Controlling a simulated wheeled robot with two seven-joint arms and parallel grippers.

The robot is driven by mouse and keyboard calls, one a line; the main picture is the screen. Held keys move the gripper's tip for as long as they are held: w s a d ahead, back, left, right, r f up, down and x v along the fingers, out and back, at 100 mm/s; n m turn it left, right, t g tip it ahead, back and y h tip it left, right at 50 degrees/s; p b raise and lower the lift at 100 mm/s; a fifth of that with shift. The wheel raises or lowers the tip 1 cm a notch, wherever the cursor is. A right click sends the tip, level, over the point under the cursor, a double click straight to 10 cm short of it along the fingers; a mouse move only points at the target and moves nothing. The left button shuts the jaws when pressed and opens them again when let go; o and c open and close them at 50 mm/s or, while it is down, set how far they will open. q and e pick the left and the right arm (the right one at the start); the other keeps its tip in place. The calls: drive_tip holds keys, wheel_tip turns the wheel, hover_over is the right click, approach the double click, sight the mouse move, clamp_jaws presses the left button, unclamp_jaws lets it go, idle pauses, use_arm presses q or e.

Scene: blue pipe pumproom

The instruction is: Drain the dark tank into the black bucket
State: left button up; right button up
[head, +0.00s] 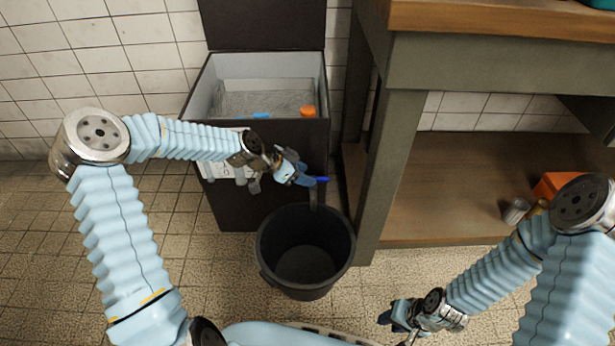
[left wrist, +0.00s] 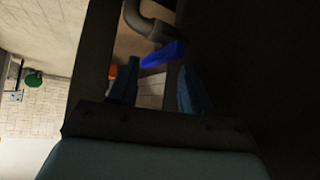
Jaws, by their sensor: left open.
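The dark tank (head: 228,208) stands against the tiled wall with its lid (head: 265,25) raised. Grey rippled contents (head: 262,102) show inside. A blue handle (head: 322,179) sits at the tank's front right, above a grey spout (head: 316,196). The black bucket (head: 303,264) stands on the floor below the spout and looks empty. My left gripper (head: 304,176) is open just left of the blue handle. In the left wrist view, the handle (left wrist: 163,54) and bent pipe (left wrist: 148,22) lie beyond the parted fingers. My right gripper (head: 396,322) is low, right of the bucket; its jaws are unclear.
A workbench (head: 490,62) with a thick leg (head: 391,165) stands close right of the tank and bucket. Its lower shelf (head: 450,200) holds an orange box (head: 555,185) and a metal cup (head: 515,211). Orange and blue items show inside the tank. The tiled floor at left is clear.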

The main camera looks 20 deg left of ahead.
use_arm(q)
drive_tip(key=shift+x, duration=1.05)
drive_tip(key=shift+c, duration=0.3)
drive_tip(key=shift+a, duration=0.1)
clamp_jaws()
